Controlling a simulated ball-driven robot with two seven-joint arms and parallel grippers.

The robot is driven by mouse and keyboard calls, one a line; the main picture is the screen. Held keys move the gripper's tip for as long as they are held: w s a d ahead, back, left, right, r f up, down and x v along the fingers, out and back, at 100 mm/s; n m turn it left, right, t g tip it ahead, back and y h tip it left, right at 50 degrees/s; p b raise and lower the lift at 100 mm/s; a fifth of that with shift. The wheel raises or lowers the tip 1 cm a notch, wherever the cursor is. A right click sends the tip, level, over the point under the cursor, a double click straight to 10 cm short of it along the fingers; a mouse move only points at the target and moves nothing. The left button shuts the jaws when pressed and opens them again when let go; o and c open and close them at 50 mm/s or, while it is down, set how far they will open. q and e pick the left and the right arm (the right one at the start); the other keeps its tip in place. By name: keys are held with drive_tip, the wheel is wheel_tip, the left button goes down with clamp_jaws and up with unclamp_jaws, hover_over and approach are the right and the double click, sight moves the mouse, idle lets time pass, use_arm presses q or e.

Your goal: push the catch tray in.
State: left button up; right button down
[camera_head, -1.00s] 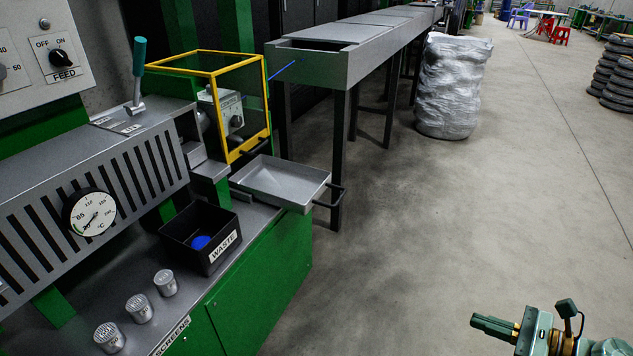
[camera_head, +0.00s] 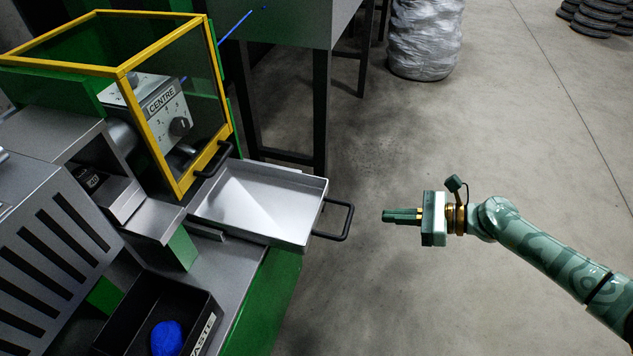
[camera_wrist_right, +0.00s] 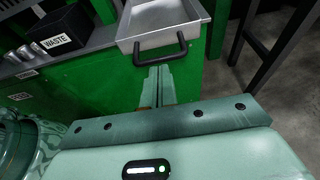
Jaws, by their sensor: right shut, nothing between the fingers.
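The catch tray (camera_head: 262,202) is a shallow grey metal tray with a black handle (camera_head: 346,222) at its outer end. It sticks out over the edge of the green machine, below the yellow-framed guard. In the right wrist view the tray (camera_wrist_right: 160,18) and its handle (camera_wrist_right: 160,58) lie ahead of the fingers. My right gripper (camera_head: 386,216) is shut and empty, to the right of the handle with a gap between them in the head view. Its fingertips also show in the right wrist view (camera_wrist_right: 158,70), just below the handle in the picture. My left gripper is not in view.
The yellow-framed guard (camera_head: 128,72) stands above the tray's inner end. A black waste bin (camera_head: 118,318) with a blue lump (camera_head: 167,338) sits at lower left. A dark trough leg (camera_head: 320,110) stands behind the tray.

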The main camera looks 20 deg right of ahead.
drive_tip(key=b, duration=0.3)
approach(319, 208)
drive_tip(key=x, duration=0.2)
drive_tip(key=f+x, duration=0.1)
drive_tip(key=x, duration=0.2)
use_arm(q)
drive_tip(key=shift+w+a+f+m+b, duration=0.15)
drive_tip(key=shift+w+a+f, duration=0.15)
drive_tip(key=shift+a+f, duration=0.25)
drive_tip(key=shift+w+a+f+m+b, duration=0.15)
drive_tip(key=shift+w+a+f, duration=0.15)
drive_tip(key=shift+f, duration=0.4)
use_arm(e)
drive_tip(key=shift+w+a+r, duration=0.1)
drive_tip(key=shift+w+a, duration=0.3)
drive_tip(key=shift+a, duration=0.25)
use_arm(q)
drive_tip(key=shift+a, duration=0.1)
